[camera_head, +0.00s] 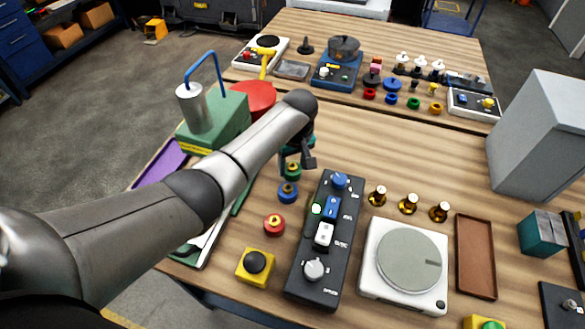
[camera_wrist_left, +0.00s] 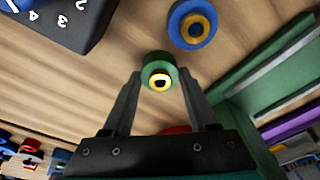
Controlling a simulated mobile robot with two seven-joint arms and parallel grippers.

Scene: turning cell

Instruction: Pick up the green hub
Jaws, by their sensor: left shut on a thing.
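The green hub (camera_head: 292,171) is a short green ring with a yellow centre. My left gripper (camera_head: 298,161) is over it, and the forearm hides part of the grip. In the left wrist view the green hub (camera_wrist_left: 158,75) sits between the two fingertips of my left gripper (camera_wrist_left: 159,78), which are shut on its sides. I cannot tell if it is clear of the table. My right gripper is not in view.
A blue hub (camera_head: 288,192) stands close in front, with a red hub (camera_head: 274,224) nearer. A black control box (camera_head: 325,243) is to the right. A green machine block (camera_head: 214,118) and a red disc (camera_head: 254,97) stand behind to the left.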

